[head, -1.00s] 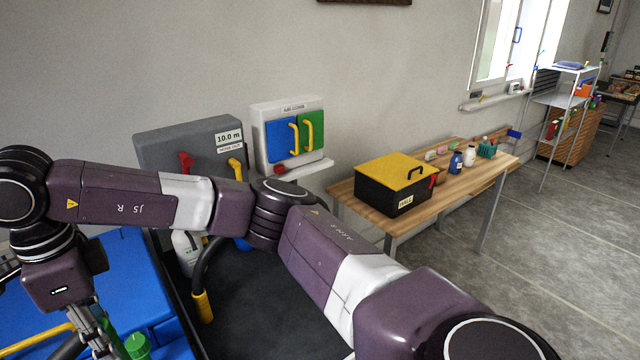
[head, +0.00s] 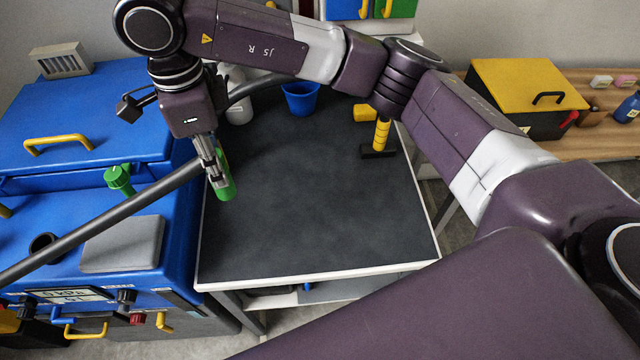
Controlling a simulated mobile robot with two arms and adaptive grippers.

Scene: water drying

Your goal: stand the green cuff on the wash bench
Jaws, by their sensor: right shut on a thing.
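My right gripper (head: 214,168) is at the left side of the wash bench, pointing down. It is shut on the green cuff (head: 225,188), a green cylinder that looks nearly upright and is partly hidden by the fingers. The cuff shows over the left edge of the wash bench (head: 320,200), which has a dark top and a pale rim. I cannot tell whether its lower end touches the top. My left gripper is not in view.
A blue machine (head: 75,125) with a green cap (head: 118,178) stands left of the bench. A dark hose or rod (head: 100,225) runs towards the gripper. A blue bucket (head: 301,97) and a yellow-handled tool (head: 380,138) stand at the back. The bench's middle and front are clear.

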